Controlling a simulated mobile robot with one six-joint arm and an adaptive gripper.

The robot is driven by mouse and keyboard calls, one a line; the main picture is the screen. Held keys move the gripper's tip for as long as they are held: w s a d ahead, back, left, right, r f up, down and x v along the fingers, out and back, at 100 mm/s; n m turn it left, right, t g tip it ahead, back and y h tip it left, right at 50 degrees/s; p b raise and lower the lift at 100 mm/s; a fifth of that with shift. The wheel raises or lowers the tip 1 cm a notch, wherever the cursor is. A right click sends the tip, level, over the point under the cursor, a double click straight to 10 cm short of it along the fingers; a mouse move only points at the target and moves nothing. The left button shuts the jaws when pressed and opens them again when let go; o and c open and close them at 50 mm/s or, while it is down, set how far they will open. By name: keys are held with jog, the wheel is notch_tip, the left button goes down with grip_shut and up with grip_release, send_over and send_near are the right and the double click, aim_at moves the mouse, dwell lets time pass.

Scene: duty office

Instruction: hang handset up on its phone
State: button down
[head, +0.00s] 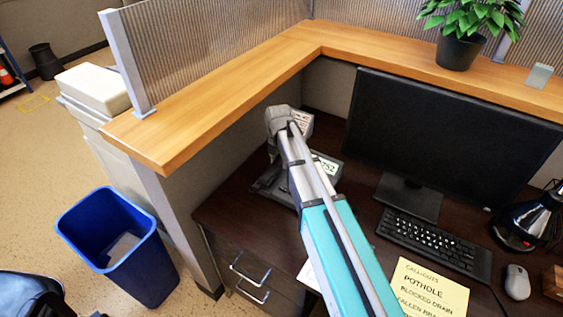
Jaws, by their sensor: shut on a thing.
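The desk phone (328,167) is grey, with a lit display, and stands on the dark desk in the left corner of the cubicle. My arm reaches over it and hides much of it. My gripper (273,157) is at the far end of the arm, low over the phone's left side, mostly hidden behind my wrist. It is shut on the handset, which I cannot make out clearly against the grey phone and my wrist. I cannot tell whether the handset touches the phone's cradle.
A wooden ledge (225,95) and partition enclose the left and back. A monitor (450,125), keyboard (435,243), mouse (517,282) and dark lamp-like object (528,222) stand to the right. A yellow note (430,290) lies in front. A blue bin (120,245) stands on the floor left.

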jog(key=shift+f, duration=0.15)
dwell(0.5)
jog(key=shift+c, duration=0.8)
grip_release()
jog(key=shift+r+p, duration=3.9)
jog(key=shift+r, duration=0.1)
